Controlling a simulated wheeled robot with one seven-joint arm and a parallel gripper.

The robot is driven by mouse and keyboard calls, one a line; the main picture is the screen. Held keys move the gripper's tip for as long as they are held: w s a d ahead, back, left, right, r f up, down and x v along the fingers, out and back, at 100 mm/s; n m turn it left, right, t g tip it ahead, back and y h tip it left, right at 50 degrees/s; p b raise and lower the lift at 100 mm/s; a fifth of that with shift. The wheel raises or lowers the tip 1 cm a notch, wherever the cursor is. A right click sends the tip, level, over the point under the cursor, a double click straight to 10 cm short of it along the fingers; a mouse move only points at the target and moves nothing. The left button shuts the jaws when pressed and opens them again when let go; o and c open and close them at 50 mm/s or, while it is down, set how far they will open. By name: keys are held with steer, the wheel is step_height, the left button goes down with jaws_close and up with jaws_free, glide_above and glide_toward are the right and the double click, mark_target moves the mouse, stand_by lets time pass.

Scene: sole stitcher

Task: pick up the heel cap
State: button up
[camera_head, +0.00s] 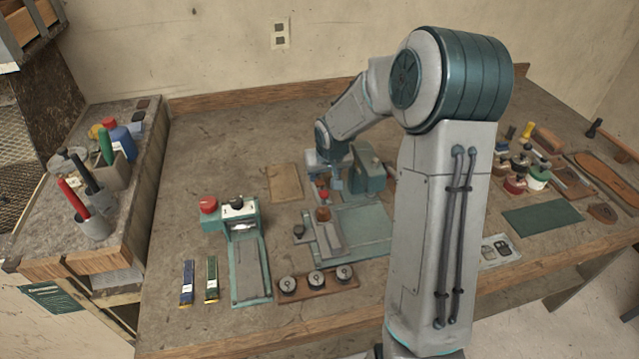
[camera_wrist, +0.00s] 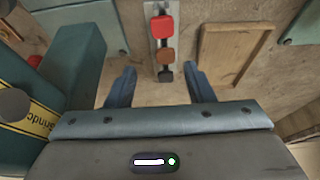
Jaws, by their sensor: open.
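A small brown half-round piece (camera_head: 603,213) lies on the bench at the far right, beside a shoe sole. It looks like the heel cap, but I cannot tell for sure. My gripper (camera_head: 330,182) is far to its left, over the middle of the bench by the teal machine. In the wrist view my gripper (camera_wrist: 160,69) is open, its two fingers apart. Ahead between them are a small black block, a brown block (camera_wrist: 163,55) and a red block (camera_wrist: 162,26) on a metal strip. I see nothing held. The half-round piece is not in the wrist view.
The teal machine (camera_wrist: 60,50) stands close at the left in the wrist view, and a wooden board (camera_wrist: 232,52) lies at the right. In the head view, a green mat (camera_head: 541,218), jars and a brown sole (camera_head: 603,180) crowd the right side. My arm hides the centre right.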

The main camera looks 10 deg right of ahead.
mark_target(319, 182)
steer(key=x, duration=0.4)
steer(key=shift+w+a+p, duration=0.2)
steer(key=shift+a+p, duration=0.15)
steer(key=shift+a, duration=0.05)
steer(key=shift+w+f, duration=0.2)
steer(key=shift+f, duration=0.25)
jaws_close()
